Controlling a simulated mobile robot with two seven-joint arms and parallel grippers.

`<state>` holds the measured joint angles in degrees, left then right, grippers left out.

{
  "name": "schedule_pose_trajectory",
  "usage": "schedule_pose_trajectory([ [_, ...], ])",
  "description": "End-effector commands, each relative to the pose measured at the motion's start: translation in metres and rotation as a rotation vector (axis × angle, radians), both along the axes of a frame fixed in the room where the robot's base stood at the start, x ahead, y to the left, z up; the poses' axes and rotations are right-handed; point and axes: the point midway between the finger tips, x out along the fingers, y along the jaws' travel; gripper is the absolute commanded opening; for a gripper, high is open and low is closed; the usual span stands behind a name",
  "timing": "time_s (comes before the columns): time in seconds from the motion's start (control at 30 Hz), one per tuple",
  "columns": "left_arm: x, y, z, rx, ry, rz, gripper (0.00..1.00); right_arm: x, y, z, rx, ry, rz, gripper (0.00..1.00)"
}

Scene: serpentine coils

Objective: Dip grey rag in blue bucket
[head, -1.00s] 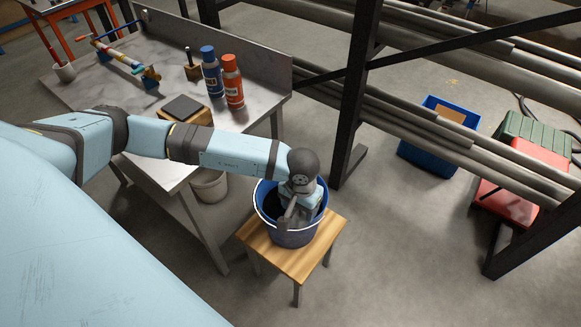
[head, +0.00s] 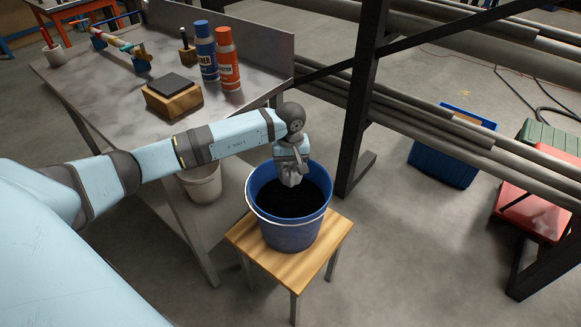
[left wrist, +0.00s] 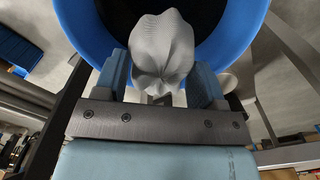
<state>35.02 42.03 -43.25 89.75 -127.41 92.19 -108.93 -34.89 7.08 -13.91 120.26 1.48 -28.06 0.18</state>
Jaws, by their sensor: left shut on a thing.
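The blue bucket (head: 290,228) stands upright on a small wooden stool, with dark contents inside. My left gripper (head: 291,165) is at the bucket's far rim, above the opening. It is shut on the grey rag (head: 292,176), a bunched cloth that hangs over the dark inside. In the left wrist view the rag (left wrist: 163,50) sits between the two fingers (left wrist: 160,80), with the blue bucket rim (left wrist: 85,30) around and behind it. My right gripper is not in view.
The wooden stool (head: 270,268) holds the bucket. A metal workbench (head: 110,95) with a blue bottle (head: 206,55), an orange bottle (head: 228,60) and a wooden block (head: 172,100) is at left. A pipe rack upright (head: 362,110) stands close behind the bucket.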

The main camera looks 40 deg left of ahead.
Motion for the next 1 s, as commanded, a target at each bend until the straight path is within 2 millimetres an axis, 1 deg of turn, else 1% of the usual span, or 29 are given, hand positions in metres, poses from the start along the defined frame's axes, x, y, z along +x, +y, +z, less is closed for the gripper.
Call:
schedule_pose_trajectory([
  [0.03,0.0,0.0,-0.008,-0.001,0.001,0.0,0.45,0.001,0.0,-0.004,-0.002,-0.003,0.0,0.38],
  [0.37,0.0,0.0,-0.051,0.002,0.001,-0.002,0.45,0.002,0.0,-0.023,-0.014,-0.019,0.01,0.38],
  [0.8,0.0,0.0,-0.103,0.001,0.0,-0.001,0.45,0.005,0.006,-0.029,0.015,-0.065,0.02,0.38],
  [1.0,0.0,0.0,-0.123,0.0,0.001,-0.002,0.45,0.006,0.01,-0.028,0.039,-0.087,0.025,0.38],
])
